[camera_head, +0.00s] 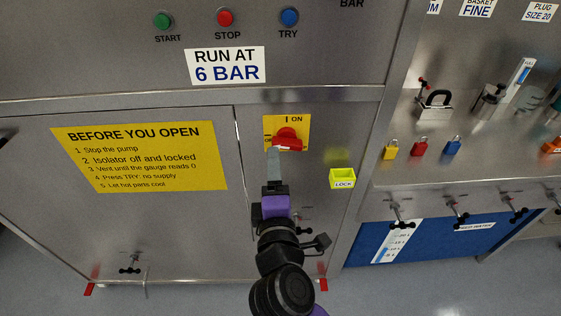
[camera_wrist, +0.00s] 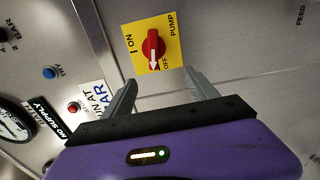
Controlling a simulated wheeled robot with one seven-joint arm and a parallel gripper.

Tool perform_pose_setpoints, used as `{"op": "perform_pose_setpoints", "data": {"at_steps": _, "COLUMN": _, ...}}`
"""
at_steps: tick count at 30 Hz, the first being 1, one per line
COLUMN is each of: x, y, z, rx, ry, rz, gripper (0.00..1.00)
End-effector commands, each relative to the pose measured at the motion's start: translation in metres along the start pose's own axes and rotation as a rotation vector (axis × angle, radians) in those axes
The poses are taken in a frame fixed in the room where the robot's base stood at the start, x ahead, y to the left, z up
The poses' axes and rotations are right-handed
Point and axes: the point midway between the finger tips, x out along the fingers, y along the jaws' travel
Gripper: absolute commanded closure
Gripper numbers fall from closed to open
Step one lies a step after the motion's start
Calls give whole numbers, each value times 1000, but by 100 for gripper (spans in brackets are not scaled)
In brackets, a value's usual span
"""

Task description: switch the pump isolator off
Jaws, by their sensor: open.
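The pump isolator is a red rotary handle (camera_head: 288,137) on a yellow plate (camera_head: 300,122) marked I ON at its top. In the wrist view the red handle (camera_wrist: 153,44) has a white arrow that points down, beside the word OFF on the yellow plate (camera_wrist: 136,31). My gripper (camera_head: 274,152) is just in front of the handle's lower left in the head view and partly covers the plate. In the wrist view my gripper (camera_wrist: 162,84) has its two fingers spread, with nothing between them. The handle stands beyond the fingertips, apart from them.
A yellow-green LOCK box (camera_head: 342,179) is fixed right of the isolator. START, STOP (camera_head: 225,18) and TRY buttons sit above. A yellow instruction sign (camera_head: 140,155) is on the left panel.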

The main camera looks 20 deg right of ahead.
Motion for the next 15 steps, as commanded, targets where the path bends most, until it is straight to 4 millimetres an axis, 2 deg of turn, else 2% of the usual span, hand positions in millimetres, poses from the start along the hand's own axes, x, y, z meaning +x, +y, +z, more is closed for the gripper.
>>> {"op": "perform_pose_setpoints", "data": {"at_steps": 1, "x": -1, "y": -8, "z": -4, "rx": 4, "ry": 9, "rz": 7, "gripper": 21}}
{"op": "perform_pose_setpoints", "data": {"at_steps": 2, "x": -1, "y": -9, "z": -5, "rx": 12, "ry": 11, "rz": 12, "gripper": 15}}
{"op": "perform_pose_setpoints", "data": {"at_steps": 5, "x": -2, "y": -9, "z": -2, "rx": 171, "ry": 17, "rz": 23, "gripper": 13}}
{"op": "perform_pose_setpoints", "data": {"at_steps": 11, "x": -1, "y": -2, "z": 9, "rx": 650, "ry": 17, "rz": 23, "gripper": 13}}
{"op": "perform_pose_setpoints", "data": {"at_steps": 15, "x": 0, "y": 2, "z": 19, "rx": 1029, "ry": 15, "rz": 21, "gripper": 13}}
